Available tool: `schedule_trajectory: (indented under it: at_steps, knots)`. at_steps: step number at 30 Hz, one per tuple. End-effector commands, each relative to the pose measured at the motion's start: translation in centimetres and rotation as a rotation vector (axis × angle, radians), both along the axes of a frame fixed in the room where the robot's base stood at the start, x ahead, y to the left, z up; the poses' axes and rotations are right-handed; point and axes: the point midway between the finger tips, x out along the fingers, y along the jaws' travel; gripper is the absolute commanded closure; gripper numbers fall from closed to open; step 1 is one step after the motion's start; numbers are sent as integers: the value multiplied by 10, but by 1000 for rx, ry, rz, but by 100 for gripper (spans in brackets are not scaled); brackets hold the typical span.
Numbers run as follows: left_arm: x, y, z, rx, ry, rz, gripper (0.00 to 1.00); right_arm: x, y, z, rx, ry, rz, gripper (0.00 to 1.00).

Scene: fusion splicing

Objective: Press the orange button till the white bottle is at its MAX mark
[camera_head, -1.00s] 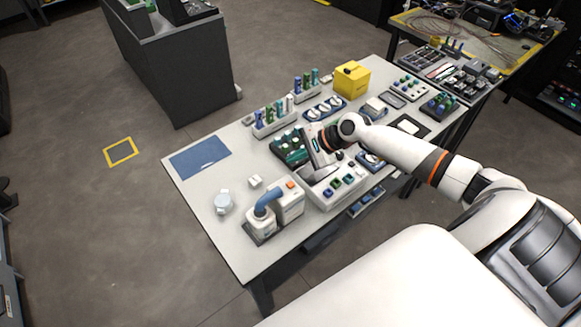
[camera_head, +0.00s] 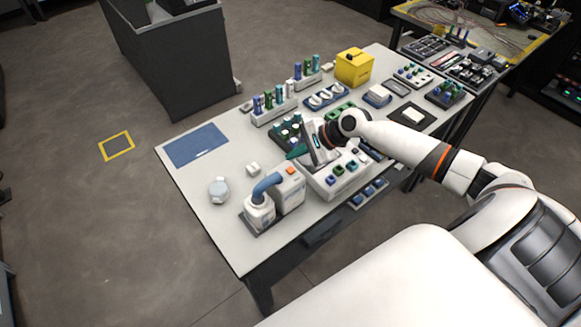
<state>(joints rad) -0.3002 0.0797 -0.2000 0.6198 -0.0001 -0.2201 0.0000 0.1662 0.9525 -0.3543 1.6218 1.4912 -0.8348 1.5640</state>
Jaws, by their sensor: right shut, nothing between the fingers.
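The orange button (camera_head: 291,171) is on top of the white dispenser unit (camera_head: 290,193) near the table's front left. The white bottle (camera_head: 258,214) stands beside the unit on its left, under the unit's thick blue curved spout (camera_head: 266,184). Its MAX mark and its fill level are too small to make out. My left gripper is not in view.
A white tray device with coloured blocks (camera_head: 338,182) lies under my right arm. A round clear jar (camera_head: 219,190) and a small white block (camera_head: 253,168) are left of the dispenser. A blue mat (camera_head: 196,146) lies at the far left. Vial racks (camera_head: 273,110) and a yellow box (camera_head: 354,67) stand behind.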

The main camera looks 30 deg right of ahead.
Motion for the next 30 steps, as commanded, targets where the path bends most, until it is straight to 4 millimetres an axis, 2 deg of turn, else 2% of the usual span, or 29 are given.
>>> schedule_trajectory:
  at_steps: [1,9,30]
  knots:
    - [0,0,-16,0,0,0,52,0,0,-14,0,-1,1,100]
    - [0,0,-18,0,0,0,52,0,0,-32,0,0,0,100]
    - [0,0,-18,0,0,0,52,0,0,-32,0,0,0,100]
